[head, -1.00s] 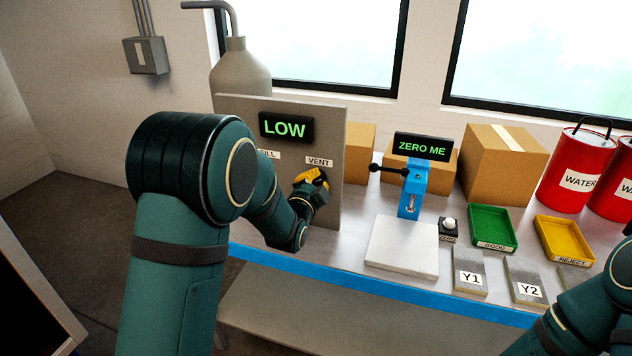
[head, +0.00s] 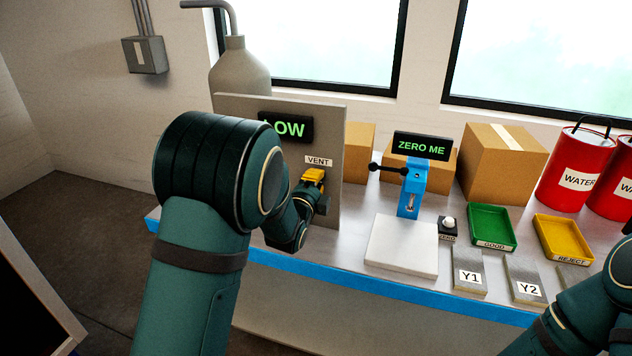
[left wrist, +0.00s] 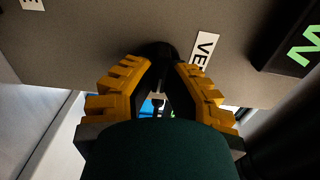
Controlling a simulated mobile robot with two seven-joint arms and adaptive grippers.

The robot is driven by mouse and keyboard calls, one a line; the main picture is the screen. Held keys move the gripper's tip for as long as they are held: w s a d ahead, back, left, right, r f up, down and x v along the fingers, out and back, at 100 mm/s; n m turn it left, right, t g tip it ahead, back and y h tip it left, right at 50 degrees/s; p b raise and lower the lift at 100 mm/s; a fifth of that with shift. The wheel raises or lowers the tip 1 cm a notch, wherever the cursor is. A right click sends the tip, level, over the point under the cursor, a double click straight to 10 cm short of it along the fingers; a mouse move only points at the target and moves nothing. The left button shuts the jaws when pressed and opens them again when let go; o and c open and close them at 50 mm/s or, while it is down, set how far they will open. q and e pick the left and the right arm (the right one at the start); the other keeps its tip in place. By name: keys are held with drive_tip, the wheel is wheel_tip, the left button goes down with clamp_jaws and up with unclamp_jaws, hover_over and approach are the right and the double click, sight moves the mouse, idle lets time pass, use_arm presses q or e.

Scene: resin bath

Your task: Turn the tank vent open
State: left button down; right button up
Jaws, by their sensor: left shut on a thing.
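The grey tank panel (head: 332,125) stands upright at the left of the bench, with a VENT label (head: 318,161) on it. My left gripper (head: 313,175) is just below that label, at the panel face. In the left wrist view its yellow-padded fingers (left wrist: 160,70) are shut around a dark vent knob (left wrist: 155,49), beside the VENT label (left wrist: 203,49). Most of the knob is hidden between the fingers, so I cannot tell its exact angle. The panel display (head: 303,129) is partly covered by my left arm. My right gripper is out of view.
A grey tank (head: 240,75) stands behind the panel. Right of it are a blue press (head: 413,190) with a white plate (head: 402,246), a green tray (head: 491,226), a yellow tray (head: 563,239), cardboard boxes (head: 503,165) and red water cans (head: 577,175).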

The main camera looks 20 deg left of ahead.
use_arm(q)
drive_tip(key=shift+r, duration=0.1)
drive_tip(key=c, duration=1)
unclamp_jaws()
drive_tip(key=s, duration=1.2)
drive_tip(key=shift+a, duration=0.2)
